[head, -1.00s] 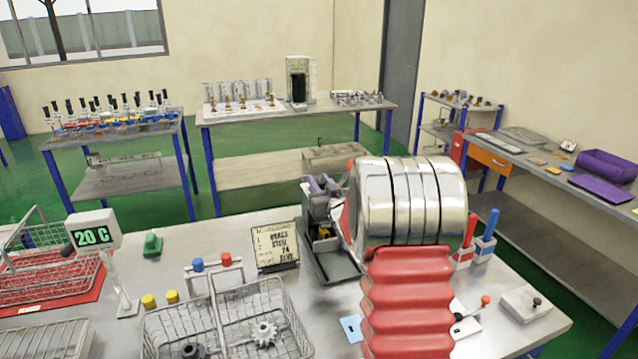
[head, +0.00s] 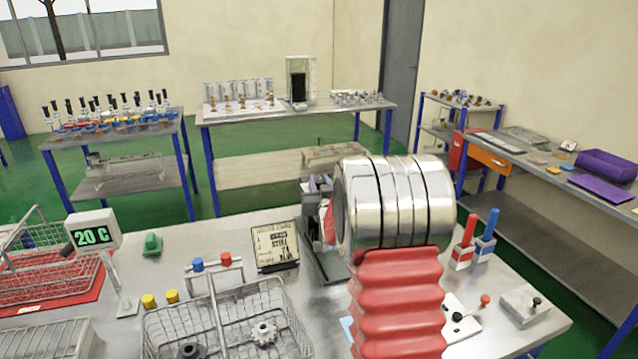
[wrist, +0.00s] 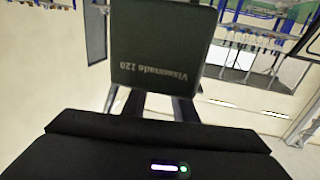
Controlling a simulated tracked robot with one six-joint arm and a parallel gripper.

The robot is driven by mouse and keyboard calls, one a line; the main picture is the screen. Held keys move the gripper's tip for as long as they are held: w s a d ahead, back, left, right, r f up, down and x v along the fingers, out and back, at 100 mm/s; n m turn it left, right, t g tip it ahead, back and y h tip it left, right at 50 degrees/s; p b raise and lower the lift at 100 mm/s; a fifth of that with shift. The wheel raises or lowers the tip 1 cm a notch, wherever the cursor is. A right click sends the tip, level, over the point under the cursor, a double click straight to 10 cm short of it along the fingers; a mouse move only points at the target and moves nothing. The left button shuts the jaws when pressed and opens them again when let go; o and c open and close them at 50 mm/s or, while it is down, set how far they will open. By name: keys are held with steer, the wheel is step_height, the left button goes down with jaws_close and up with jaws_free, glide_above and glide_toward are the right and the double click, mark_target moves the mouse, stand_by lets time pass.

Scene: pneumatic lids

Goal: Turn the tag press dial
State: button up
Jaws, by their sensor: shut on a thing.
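The tag press looks to be the grey and dark device (head: 318,184) at the table's back edge, partly hidden behind my metal and red ribbed arm. Its dial does not show in either view. In the head view the fingertips are hidden by my arm.
Left of the press stand a label card (head: 274,246), a wire basket (head: 225,318) with gears, and a display reading 20 C (head: 92,233). Red and blue handled tools (head: 476,245) stand on the right.

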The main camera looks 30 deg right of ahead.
steer(key=shift+a+m+g+h, duration=0.15)
steer(key=shift+m+g+h, duration=1.8)
steer(key=shift+h, duration=0.75)
steer(key=shift+m+g+h, duration=1.1)
steer(key=shift+m+g, duration=0.05)
steer(key=shift+g, duration=0.1)
steer(key=shift+m+g, duration=0.4)
steer(key=o, duration=0.8)
steer(key=shift+c, duration=0.2)
steer(key=v, duration=1.3)
steer(key=shift+a+f, duration=0.3)
